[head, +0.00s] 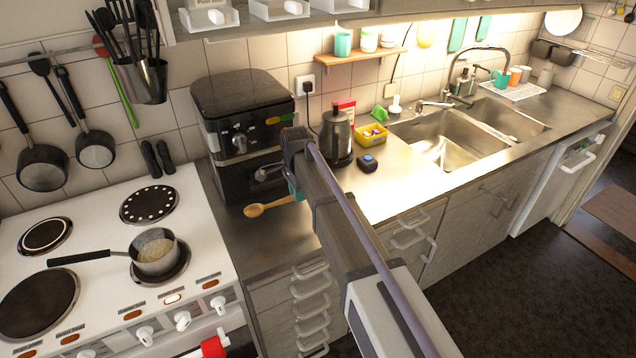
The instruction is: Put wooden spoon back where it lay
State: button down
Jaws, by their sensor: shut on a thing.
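The wooden spoon (256,210) is at the front of the steel counter, between the cooker and the arm. Its bowl points left toward the cooker and its handle runs right to my gripper (294,192). My gripper is mostly hidden behind my own arm, with only a small teal part showing at the handle's end. It is shut on the spoon's handle. The spoon is on or just above the counter; I cannot tell which.
A black coffee machine (240,125) stands behind the spoon. The white cooker (90,235) at left holds a saucepan (155,252). A kettle (336,138), a yellow tub (373,137) and a small dark blue object (368,163) stand right of my arm.

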aim_at(298, 220)
jog(key=shift+s+a, duration=0.1)
jog(key=shift+a, duration=0.25)
jog(key=shift+f+b, duration=0.3)
notch_tip(298, 220, down, 7)
jog(key=b, duration=0.7)
jog(key=shift+f, duration=0.1)
jog(key=shift+f+b, duration=0.6)
jog(key=shift+b, duration=0.1)
jog(key=c, duration=0.9)
grip_release()
notch_tip(298, 220, up, 11)
jog(key=p, duration=1.1)
jog(key=shift+r, duration=0.1)
jog(key=shift+f, duration=0.2)
